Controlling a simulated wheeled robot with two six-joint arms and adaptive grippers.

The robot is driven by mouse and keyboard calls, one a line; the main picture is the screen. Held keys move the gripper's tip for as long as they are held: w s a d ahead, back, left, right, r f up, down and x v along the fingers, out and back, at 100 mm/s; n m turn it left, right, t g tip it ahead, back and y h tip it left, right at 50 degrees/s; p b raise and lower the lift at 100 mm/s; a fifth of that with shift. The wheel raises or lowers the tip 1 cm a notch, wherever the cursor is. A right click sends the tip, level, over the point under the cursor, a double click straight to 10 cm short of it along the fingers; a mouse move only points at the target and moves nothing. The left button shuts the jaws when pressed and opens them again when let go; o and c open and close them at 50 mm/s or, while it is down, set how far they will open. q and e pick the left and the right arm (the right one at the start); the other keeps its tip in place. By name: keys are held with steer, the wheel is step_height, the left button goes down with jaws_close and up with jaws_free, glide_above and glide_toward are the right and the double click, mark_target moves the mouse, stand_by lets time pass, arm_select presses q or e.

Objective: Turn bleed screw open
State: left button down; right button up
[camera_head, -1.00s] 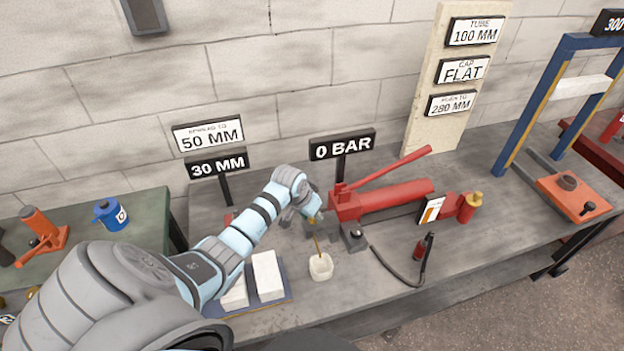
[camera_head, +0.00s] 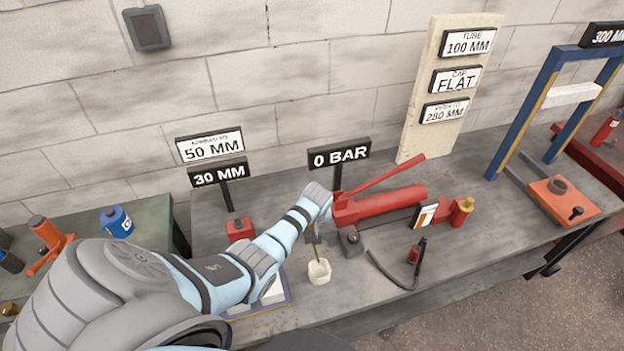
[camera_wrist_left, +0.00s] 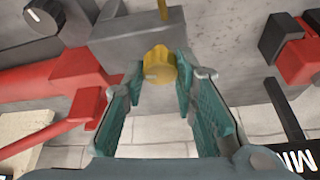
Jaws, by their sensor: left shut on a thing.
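The bleed screw (camera_wrist_left: 160,65) is a yellow knob on a grey block (camera_wrist_left: 125,38), seen in the left wrist view. My left gripper (camera_wrist_left: 158,78) has its teal fingers on either side of the knob and is shut on it. In the head view my left gripper (camera_head: 316,228) is at the left end of the red hand pump (camera_head: 385,205), and my wrist hides the screw. A thin brass tube (camera_head: 315,248) runs down towards a small white cup (camera_head: 319,272). The sign above the pump (camera_head: 340,155) reads 0 BAR. My right gripper is out of view.
A red spreader (camera_head: 240,229) stands left of my forearm, below signs reading 30 MM (camera_head: 218,173) and 50 MM. A black hose (camera_head: 385,272) lies on the bench in front of the pump. A blue press frame (camera_head: 525,115) stands at the right.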

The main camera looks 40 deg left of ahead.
arm_select(q)
steer(key=shift+w, duration=0.1)
stand_by(0.4)
steer(key=c, duration=1.3)
jaws_free()
steer(key=shift+r, duration=0.1)
steer(key=v, duration=1.1)
steer(key=shift+r, duration=0.4)
steer(key=shift+d, duration=0.1)
